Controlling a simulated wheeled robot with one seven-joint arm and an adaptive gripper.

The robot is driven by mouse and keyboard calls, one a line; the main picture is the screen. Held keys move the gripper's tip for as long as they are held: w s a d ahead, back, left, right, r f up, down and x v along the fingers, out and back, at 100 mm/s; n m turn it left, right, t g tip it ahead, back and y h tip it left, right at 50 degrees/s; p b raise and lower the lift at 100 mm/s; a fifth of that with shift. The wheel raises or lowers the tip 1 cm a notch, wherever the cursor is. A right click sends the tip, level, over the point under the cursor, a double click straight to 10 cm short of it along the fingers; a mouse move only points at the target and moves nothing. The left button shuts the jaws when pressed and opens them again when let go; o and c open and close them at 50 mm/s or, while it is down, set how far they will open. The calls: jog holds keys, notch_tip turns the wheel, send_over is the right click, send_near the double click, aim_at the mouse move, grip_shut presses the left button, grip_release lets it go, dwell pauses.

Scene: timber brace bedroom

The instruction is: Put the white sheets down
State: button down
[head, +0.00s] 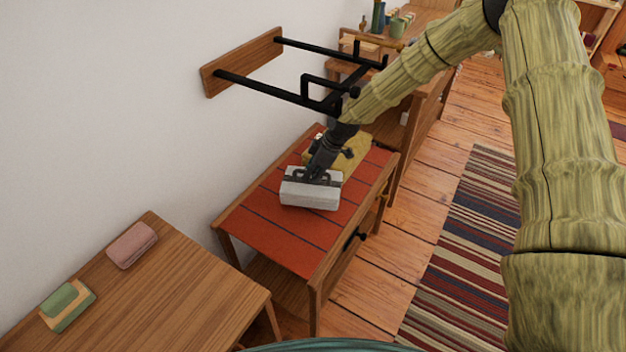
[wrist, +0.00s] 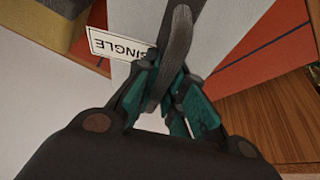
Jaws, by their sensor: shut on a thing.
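The white sheets (head: 311,193) are a pale folded bundle with a dark strap and handle, at the red-topped cabinet's surface in the head view. In the wrist view the pale bundle (wrist: 130,15) shows behind a dark curved handle (wrist: 176,45), with a white tag reading "SINGLE" (wrist: 117,48). My gripper (head: 314,176) is above the bundle and shut on its handle; its teal fingers (wrist: 165,95) close around the handle in the wrist view. The bundle's underside is hidden, so I cannot tell whether it touches the red cloth.
A mustard-yellow bundle (head: 357,150) lies just behind on the red-topped cabinet (head: 270,225). A wooden table (head: 165,290) at front left holds a pink folded item (head: 132,245) and a green-and-yellow pair (head: 66,305). A wall rack (head: 270,92) juts out above. The red top's front left is clear.

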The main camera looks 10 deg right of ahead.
jog(key=shift+f, duration=1.35)
jog(key=shift+f, duration=0.1)
jog(key=c, duration=1.5)
grip_release()
jog(key=shift+v, duration=3.85)
